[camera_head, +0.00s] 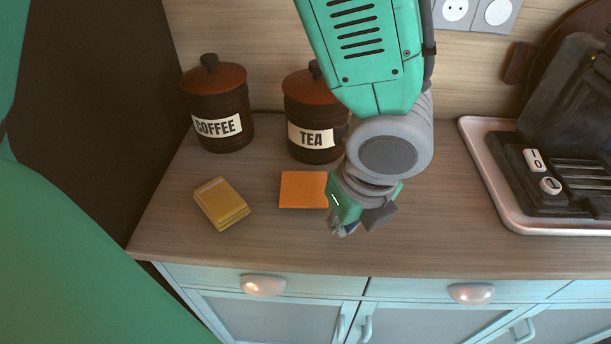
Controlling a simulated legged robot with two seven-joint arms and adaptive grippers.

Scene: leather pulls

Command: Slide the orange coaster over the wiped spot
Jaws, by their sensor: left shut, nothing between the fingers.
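The orange coaster (302,190) is a flat square lying on the wooden counter in front of the tea jar. My left gripper (343,229) is shut and empty, pointing down beside the coaster's right edge. It hides part of that edge, and I cannot tell whether it touches the coaster. I cannot make out a wiped spot on the counter; part of the surface is hidden behind my gripper and arm. My right gripper is not in view.
A coffee jar (217,105) and a tea jar (312,115) stand behind. A tray (490,190) with a dark appliance (560,160) is at the right. The front counter strip (280,245) is clear.

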